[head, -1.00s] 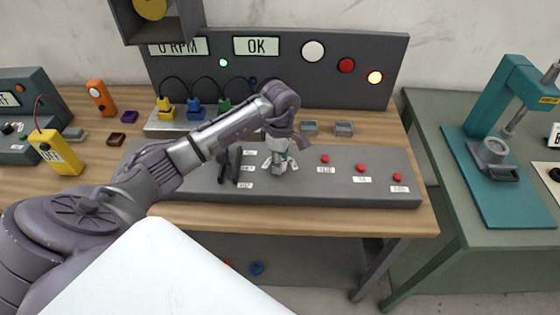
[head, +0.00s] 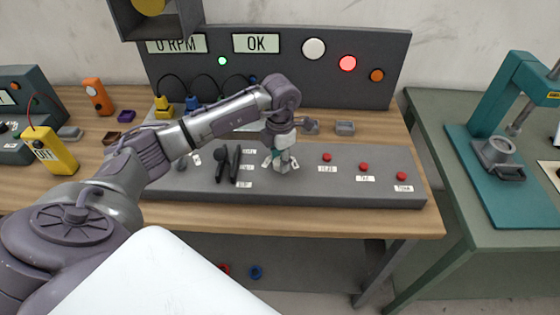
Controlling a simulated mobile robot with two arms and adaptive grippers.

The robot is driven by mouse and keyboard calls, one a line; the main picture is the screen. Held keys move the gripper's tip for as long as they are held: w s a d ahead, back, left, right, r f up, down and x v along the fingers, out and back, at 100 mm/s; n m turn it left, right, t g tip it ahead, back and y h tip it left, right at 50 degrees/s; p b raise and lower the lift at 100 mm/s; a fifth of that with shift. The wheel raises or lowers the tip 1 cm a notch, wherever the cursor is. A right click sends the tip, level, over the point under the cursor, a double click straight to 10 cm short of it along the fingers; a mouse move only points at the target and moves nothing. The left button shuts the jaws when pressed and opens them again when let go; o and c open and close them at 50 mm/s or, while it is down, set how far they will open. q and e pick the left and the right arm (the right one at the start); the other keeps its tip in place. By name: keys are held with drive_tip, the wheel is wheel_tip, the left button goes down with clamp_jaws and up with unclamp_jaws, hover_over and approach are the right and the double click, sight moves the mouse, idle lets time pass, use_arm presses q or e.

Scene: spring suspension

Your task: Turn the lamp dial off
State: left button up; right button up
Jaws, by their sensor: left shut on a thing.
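My left gripper (head: 283,165) points down onto the sloped grey control panel (head: 320,187), left of the red buttons. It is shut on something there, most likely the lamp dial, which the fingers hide. I cannot read the dial's setting. On the dark back board the red lamp (head: 347,63) is lit. The orange lamp (head: 376,76) is dark, and the white lamp (head: 314,48) looks unlit. My right gripper is not in view.
Three red buttons, one of them here (head: 363,167), lie right of my gripper. Black levers (head: 234,164) stand close on its left. Plugs with cables, one yellow (head: 163,107), are behind my arm. A teal press (head: 510,150) stands on the right table.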

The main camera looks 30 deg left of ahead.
sight(280, 160)
use_arm(q)
drive_tip(key=n, duration=0.4)
drive_tip(key=shift+n+b, duration=0.4)
drive_tip(key=n, duration=0.3)
drive_tip(key=shift+n, duration=0.3)
drive_tip(key=n, duration=0.3)
drive_tip(key=shift+n, duration=0.3)
drive_tip(key=shift+w+r+n, duration=0.1)
drive_tip(key=shift+n, duration=1.7)
drive_tip(key=o, duration=1.1)
drive_tip(key=shift+o, duration=0.2)
wheel_tip(280, 160, up, 12)
